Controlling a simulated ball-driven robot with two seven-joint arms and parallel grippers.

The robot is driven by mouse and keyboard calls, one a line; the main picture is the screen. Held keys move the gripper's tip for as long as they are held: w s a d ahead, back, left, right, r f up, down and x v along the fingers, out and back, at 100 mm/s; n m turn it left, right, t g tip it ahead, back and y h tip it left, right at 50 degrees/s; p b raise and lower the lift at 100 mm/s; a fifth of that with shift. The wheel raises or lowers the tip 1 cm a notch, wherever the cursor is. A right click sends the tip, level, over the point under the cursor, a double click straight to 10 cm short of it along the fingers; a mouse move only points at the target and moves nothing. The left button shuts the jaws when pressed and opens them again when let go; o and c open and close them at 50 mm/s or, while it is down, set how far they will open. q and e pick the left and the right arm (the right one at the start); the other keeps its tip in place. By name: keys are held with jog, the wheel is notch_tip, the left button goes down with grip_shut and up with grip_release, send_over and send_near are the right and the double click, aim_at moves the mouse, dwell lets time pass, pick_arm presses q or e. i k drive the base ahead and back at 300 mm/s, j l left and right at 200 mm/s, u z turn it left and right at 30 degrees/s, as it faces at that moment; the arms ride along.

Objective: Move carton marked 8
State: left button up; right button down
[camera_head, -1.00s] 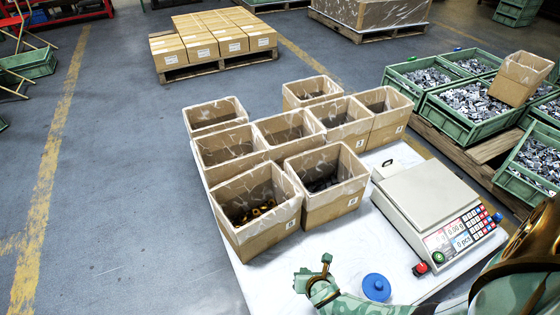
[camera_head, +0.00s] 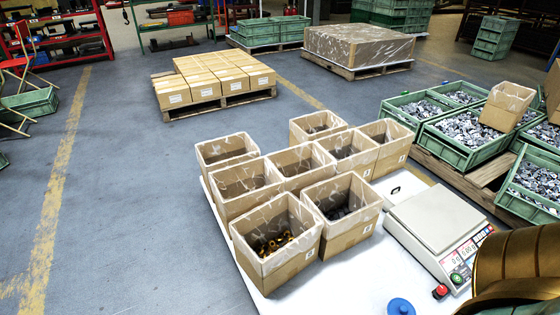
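Several open-topped brown cartons with clear plastic liners stand close together on a white table (camera_head: 350,280). The front left carton (camera_head: 285,270) holds yellow and dark parts and has a small white label. The carton to its right (camera_head: 350,237) holds dark parts and also has a small label. Another labelled carton (camera_head: 392,158) stands at the back right of the group. The labels are too small for me to read, so I cannot tell which carton is marked 8. Neither gripper is in view. A bronze part of my arm shows at the lower right.
A scale (camera_head: 438,222) with a keypad and a blue lid (camera_head: 400,307) are on the table, right of the cartons. Green crates (camera_head: 465,132) of metal parts stand at the right, with a tilted carton (camera_head: 508,105) on them. A pallet of boxes (camera_head: 215,80) stands behind. Floor at left is clear.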

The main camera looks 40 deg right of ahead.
aim_at(273, 243)
jog(key=i+j+u, duration=0.2)
jog(key=i+j, duration=0.75)
jog(key=i+z, duration=0.5)
jog(key=i+j+z, duration=0.2)
jog(key=i+z, duration=0.3)
jog(key=i, duration=0.15)
jog(key=i+l+z, duration=0.2)
jog(key=z, duration=0.25)
jog(key=i+z, duration=0.65)
jog(key=z, duration=0.2)
jog(key=i+z, duration=0.25)
jog(key=z, duration=0.15)
